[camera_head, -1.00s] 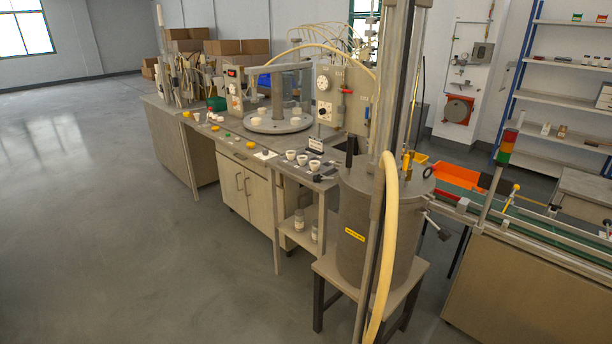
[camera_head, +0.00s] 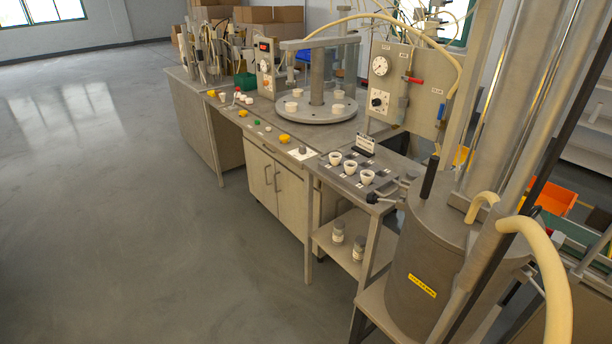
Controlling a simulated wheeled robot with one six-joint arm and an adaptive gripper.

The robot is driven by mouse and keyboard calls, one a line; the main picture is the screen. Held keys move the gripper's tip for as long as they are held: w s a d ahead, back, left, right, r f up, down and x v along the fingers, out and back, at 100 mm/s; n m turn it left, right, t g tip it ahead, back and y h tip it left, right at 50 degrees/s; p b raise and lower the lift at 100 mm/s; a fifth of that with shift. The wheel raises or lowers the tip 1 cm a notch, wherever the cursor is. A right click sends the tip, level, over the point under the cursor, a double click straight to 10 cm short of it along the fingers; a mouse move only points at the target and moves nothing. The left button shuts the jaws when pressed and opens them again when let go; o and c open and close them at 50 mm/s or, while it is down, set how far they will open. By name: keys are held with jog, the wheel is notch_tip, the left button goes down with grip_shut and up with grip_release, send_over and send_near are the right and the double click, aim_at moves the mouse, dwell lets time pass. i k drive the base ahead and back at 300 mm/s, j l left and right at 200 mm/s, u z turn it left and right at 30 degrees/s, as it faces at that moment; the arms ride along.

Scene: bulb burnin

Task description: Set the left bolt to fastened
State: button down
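A grey cylindrical tank (camera_head: 432,262) with a yellow label stands at the lower right. At its upper left rim a dark-ended metal rod (camera_head: 380,198) sticks out to the left. It may be the left bolt, but I cannot tell for sure, nor whether it is fastened or loose. Tall metal columns and a cream hose (camera_head: 550,270) hide the right part of the tank. My gripper is not in view.
A long bench carries a round turntable (camera_head: 276,112) with white cups, a gauge panel (camera_head: 402,90) and coloured buttons. Several white cups stand on the dark side table (camera_head: 328,172) beside the tank. An orange bin (camera_head: 553,196) is behind at right. The floor (camera_head: 130,230) at left is clear.

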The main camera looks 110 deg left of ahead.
aim_at(372, 198)
jog(key=k+j+u, duration=0.15)
jog(key=u, duration=0.25)
jog(key=k+j+u, duration=0.1)
jog(key=u, duration=0.3)
jog(key=j+u, duration=0.4)
jog(key=k+j+u, duration=0.1)
jog(key=j+u, duration=0.15)
jog(key=u, duration=0.2)
jog(key=j+u, duration=0.25)
jog(key=u, duration=0.15)
jog(key=i+l+u, duration=0.15)
jog(key=i+u, duration=0.2)
jog(key=u, duration=0.15)
